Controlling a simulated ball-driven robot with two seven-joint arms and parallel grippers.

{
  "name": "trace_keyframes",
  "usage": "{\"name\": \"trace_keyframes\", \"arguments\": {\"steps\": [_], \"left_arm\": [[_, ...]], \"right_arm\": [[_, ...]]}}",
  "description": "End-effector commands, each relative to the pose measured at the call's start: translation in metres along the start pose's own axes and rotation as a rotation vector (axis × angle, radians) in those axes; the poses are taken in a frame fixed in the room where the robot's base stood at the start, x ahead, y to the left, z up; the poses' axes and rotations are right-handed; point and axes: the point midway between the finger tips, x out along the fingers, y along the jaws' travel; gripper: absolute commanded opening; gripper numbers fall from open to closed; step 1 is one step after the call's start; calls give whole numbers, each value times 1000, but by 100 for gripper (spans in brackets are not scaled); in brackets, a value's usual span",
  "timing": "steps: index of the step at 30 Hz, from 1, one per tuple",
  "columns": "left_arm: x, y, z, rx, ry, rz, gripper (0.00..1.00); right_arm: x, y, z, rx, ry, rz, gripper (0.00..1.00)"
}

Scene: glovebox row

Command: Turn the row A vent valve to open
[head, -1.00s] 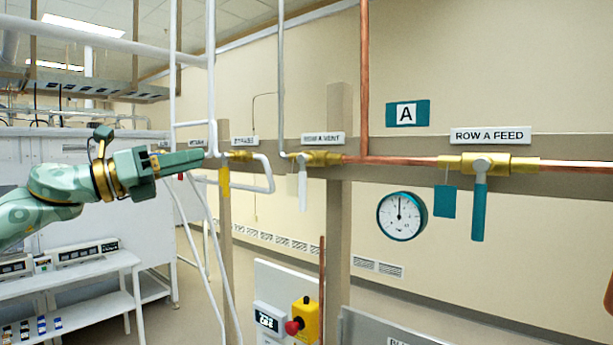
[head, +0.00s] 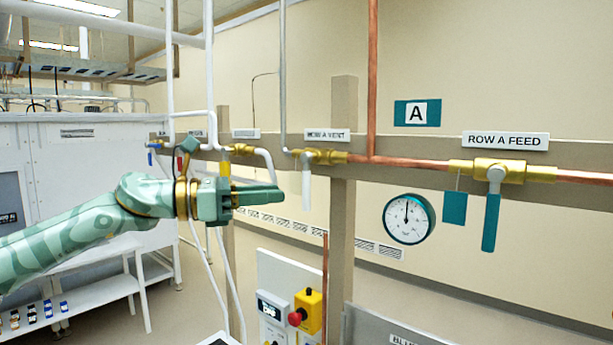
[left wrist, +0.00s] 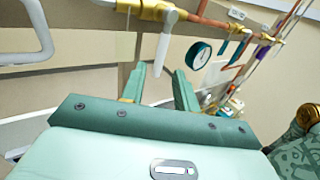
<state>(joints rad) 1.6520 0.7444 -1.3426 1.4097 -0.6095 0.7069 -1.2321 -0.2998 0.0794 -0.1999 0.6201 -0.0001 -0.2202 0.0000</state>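The row A vent valve (head: 320,156) is a brass body on the pipe under a "ROW A VENT" label (head: 327,135). Its white lever handle (head: 306,188) hangs straight down, across the pipe. My left gripper (head: 282,192) is just left of the handle in the head view, fingers pointing right at about the handle's height. In the left wrist view its two fingers (left wrist: 160,85) are apart with nothing between them. There the white handle (left wrist: 165,42) appears ahead, above the gap, and I see no contact. My right gripper is not in view.
To the right are the row A feed valve (head: 500,170) with a teal handle hanging down, a teal tag (head: 455,208) and a round gauge (head: 409,218). A wooden post (head: 343,230) stands behind.

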Motion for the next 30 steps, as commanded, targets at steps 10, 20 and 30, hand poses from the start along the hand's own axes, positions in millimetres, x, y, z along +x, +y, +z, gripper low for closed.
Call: {"name": "trace_keyframes", "arguments": {"steps": [10,20,30], "left_arm": [[65,0,2,-2,0,0,31],[74,1,0,-1,-1,2,31],[73,1,0,-2,-1,3,0]], "right_arm": [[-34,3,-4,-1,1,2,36],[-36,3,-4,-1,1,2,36],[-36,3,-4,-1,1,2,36]]}}
